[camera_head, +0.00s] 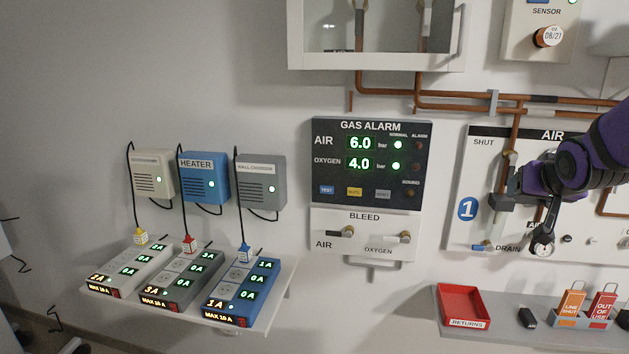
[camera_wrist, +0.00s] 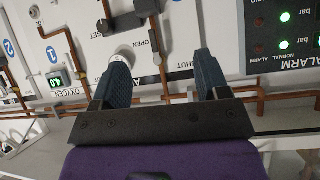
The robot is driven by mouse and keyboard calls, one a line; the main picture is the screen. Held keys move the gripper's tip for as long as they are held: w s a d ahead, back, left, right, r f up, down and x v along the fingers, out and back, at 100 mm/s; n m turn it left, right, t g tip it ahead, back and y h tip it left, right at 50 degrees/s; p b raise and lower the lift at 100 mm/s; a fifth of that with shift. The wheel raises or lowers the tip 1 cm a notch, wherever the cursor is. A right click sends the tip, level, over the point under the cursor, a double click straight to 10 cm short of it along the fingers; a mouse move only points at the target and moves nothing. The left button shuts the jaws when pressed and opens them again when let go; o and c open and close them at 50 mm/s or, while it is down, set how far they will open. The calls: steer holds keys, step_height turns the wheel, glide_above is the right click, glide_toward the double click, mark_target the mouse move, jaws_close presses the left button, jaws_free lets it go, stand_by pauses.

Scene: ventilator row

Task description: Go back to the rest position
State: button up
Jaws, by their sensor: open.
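My gripper (camera_wrist: 162,68) is open in the wrist view, its two dark blue-grey fingers apart with nothing held between them. A copper pipe with a dark grey fitting (camera_wrist: 154,42) shows beyond the gap, and a white round part lies behind the left finger. In the head view my purple arm comes in from the right, and my gripper (camera_head: 503,200) is in front of the white AIR panel (camera_head: 478,165). The arm and gripper hide part of that panel. I cannot tell whether a finger touches anything there.
The gas alarm panel (camera_head: 372,190) is left of my gripper, above the bleed panel (camera_head: 365,235). Below, a grey shelf (camera_head: 455,325) carries a red returns tray (camera_head: 463,306) and tag holders. Copper pipes (camera_head: 450,98) run above. Power strips (camera_head: 240,292) stand on the left shelf.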

steer(key=s+a+r+n+g+y, duration=0.1)
steer(key=s+a, duration=0.5)
steer(key=s, duration=0.6)
steer(key=s+a+r+n+g+y, duration=0.2)
steer(key=s+a, duration=0.5)
steer(key=s, duration=0.5)
steer(key=shift+s+a+n+g, duration=0.2)
steer(key=shift+n+g, duration=0.3)
steer(key=shift+g, duration=0.7)
steer(key=shift+d, duration=0.1)
